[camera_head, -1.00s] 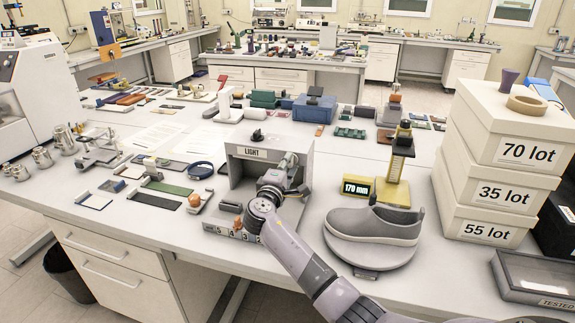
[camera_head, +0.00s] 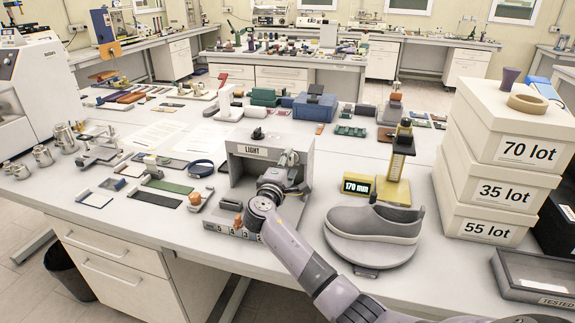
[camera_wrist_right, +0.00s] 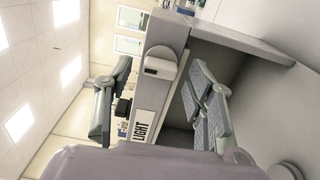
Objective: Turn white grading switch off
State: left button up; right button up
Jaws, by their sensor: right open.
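The grey light booth (camera_head: 237,172) with a "LIGHT" label (camera_head: 252,151) stands near the front of the table. In the right wrist view, a white switch (camera_wrist_right: 160,66) sits on the booth's front edge beside the label (camera_wrist_right: 141,125). My right gripper (camera_head: 290,160) is at the right part of the booth's front opening and hides the switch in the head view. In the right wrist view my right gripper (camera_wrist_right: 160,105) is open. One finger is outside the booth and one is by its dark opening, with the label and switch edge between them. Contact cannot be told. My left gripper is not in view.
A grey shoe (camera_head: 375,222) on a round stand and a yellow gauge (camera_head: 398,165) with a "170 mm" display (camera_head: 357,185) are right of the booth. Stacked lot boxes (camera_head: 490,215) stand farther right. An orange-brown knob (camera_head: 238,222) is at the booth's front left.

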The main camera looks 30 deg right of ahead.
jog(key=v, duration=1.2)
jog(key=shift+f, duration=0.1)
